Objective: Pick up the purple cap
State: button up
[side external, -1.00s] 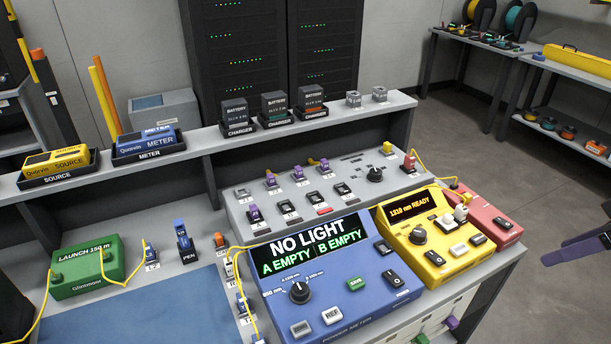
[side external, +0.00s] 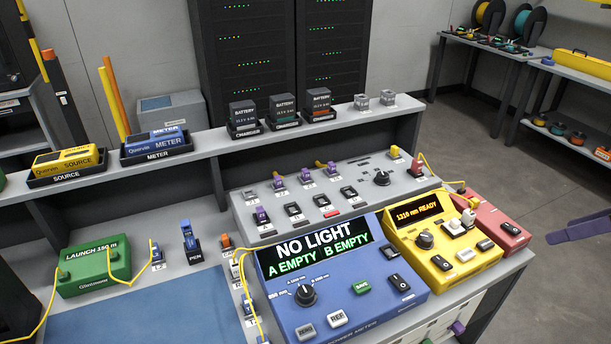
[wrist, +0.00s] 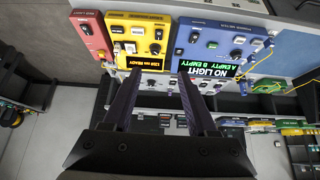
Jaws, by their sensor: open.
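A small purple piece (side external: 458,328) shows at the front of the bench, low in the side external view; I cannot tell for certain whether it is the cap. Several small purple pieces also sit on the grey sloped panel, including one at its left (side external: 262,215) and one in its back row (side external: 278,181). My gripper has dark purple fingers. One shows at the right edge of the side external view, in the air right of the bench and apart from these pieces. In the wrist view my gripper (wrist: 160,76) is open, with nothing visible between the fingers.
A blue power meter (side external: 335,275) reads NO LIGHT. A yellow unit (side external: 435,240) and a red unit (side external: 500,228) stand right of it. A raised shelf (side external: 215,145) with chargers runs behind. Thin yellow cables cross the left bench. The floor right of the bench is clear.

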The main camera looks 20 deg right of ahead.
jog(key=w+r+t, duration=0.1)
jog(key=w+r, duration=0.8)
jog(key=w, duration=0.1)
jog(key=w+a+r+t, duration=0.1)
jog(key=w+a+r, duration=0.1)
jog(key=w, duration=0.5)
jog(key=w+a+r, duration=0.1)
jog(key=w+r, duration=0.1)
jog(key=w, duration=0.6)
jog(key=n+g+y, duration=0.1)
jog(key=n+g, duration=0.1)
send_over(306, 170)
jog(key=s, duration=0.4)
jog(key=f, duration=2.7)
jog(key=shift+s+d+f, duration=0.15)
jog(key=shift+d, duration=0.25)
jog(key=shift+x, duration=3.1)
jog(key=shift+a, duration=0.1)
